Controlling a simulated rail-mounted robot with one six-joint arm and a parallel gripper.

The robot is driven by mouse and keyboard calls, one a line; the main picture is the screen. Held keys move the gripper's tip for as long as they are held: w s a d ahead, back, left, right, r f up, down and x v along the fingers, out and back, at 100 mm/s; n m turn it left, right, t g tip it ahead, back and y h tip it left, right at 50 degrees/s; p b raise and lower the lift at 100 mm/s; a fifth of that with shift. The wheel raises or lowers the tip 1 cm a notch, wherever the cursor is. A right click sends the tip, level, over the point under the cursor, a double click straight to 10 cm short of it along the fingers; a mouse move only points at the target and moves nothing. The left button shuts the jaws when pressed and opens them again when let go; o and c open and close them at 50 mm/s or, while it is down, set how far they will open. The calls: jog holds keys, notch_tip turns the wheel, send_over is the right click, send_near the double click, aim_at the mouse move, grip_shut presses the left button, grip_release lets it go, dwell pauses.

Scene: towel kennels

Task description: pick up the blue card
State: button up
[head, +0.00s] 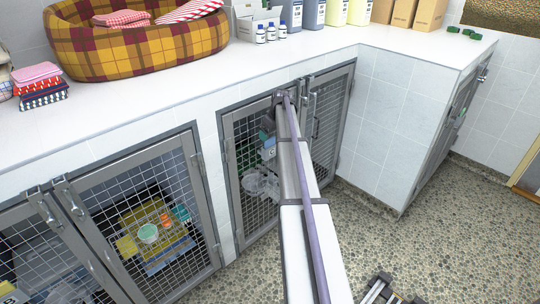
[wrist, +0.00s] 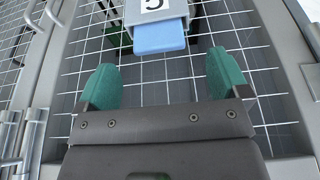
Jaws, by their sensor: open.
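In the head view my arm reaches to the middle kennel door and largely hides the gripper.
Door latches and bars (wrist: 28,130) stand close on the left in the wrist view. A white counter (head: 200,85) runs above the kennels, holding a plaid pet bed (head: 130,50), folded towels (head: 38,85), bottles and boxes. The pebbled floor (head: 390,240) is largely clear.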

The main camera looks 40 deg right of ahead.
aim_at(271, 139)
jog(key=b+x, duration=0.5)
jog(key=shift+s+f, duration=0.15)
jog(key=shift+f, duration=0.2)
jog(key=shift+r, duration=0.25)
jog(key=shift+c, duration=0.2)
jog(key=c, duration=1)
jog(key=shift+o, duration=0.2)
notch_tip(271, 139, up, 28)
jog(key=p, duration=2.8)
